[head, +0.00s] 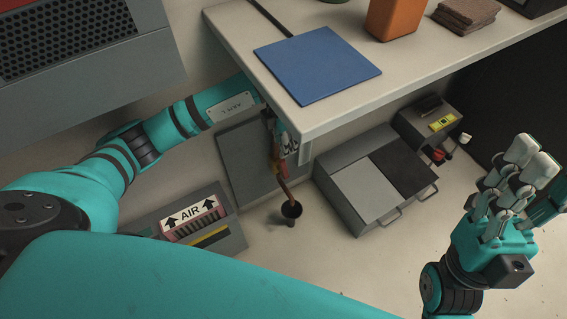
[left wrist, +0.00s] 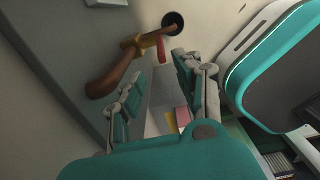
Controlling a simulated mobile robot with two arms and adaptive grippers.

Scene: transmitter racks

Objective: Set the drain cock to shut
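The drain cock shows in the left wrist view as a brass body (left wrist: 134,41) on a curved brown pipe (left wrist: 112,75), with a red lever (left wrist: 161,48) at its side. In the head view the pipe (head: 284,184) hangs below the table corner above a small black cup (head: 291,209). My left gripper (left wrist: 159,72) is open, its fingers apart, with the red lever just beyond the fingertips. I see no clear contact. In the head view the table corner partly hides this gripper. My right gripper (head: 509,183) is open and empty at the right, away from the cock.
The pale table (head: 345,112) overhangs the cock, with a blue mat (head: 317,65) and an orange container (head: 394,17) on it.

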